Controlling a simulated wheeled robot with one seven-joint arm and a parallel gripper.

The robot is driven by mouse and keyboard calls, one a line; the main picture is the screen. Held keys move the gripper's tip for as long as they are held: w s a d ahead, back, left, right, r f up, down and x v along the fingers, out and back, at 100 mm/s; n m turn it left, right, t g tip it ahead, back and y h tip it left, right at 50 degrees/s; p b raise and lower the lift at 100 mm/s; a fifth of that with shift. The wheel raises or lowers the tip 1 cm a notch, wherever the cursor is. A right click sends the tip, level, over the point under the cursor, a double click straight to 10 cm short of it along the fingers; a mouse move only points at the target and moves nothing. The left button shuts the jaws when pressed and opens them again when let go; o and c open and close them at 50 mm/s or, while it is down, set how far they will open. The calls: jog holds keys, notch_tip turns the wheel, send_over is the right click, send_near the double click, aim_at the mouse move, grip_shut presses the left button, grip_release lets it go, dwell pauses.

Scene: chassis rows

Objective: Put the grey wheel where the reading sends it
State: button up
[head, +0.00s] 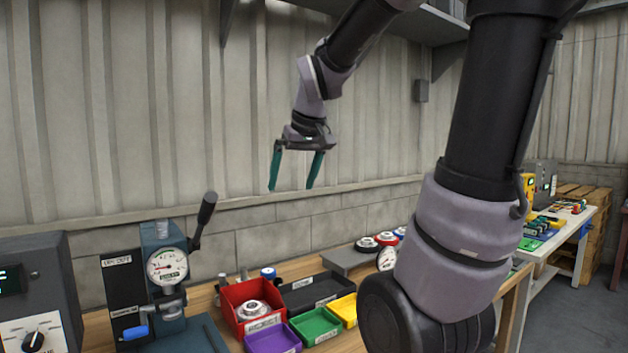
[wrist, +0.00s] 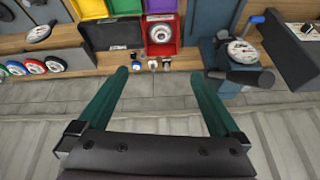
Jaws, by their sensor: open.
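A silver-grey wheel (head: 253,309) lies in the red bin (head: 228,306); I cannot be sure it is the task's grey wheel. The wheel (wrist: 160,33) and red bin (wrist: 175,48) also show in the wrist view. A round white dial (head: 167,266) is on the blue-grey press (head: 160,234) at left; its needle is too small to read exactly. The dial also shows in the wrist view (wrist: 242,51). My gripper (head: 289,188) is open and empty, high above the bench near the wall. In the wrist view its green fingers (wrist: 163,72) are wide apart.
Purple (head: 273,341), green (head: 315,327), yellow (head: 344,309) and black (head: 312,291) trays stand beside the red bin. Several coloured wheels (wrist: 35,66) sit in a row on a stand (head: 343,259). The press's black lever (head: 204,220) sticks up. A dark box with a knob (head: 35,341) stands at far left.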

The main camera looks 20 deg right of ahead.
jog(key=s+r+m+t+y, duration=0.1)
jog(key=s+m, duration=0.3)
jog(key=s, duration=0.7)
jog(key=shift+s+r+m+t, duration=0.2)
jog(key=shift+m+t, duration=0.1)
jog(key=shift+t, duration=0.2)
jog(key=shift+d, duration=0.1)
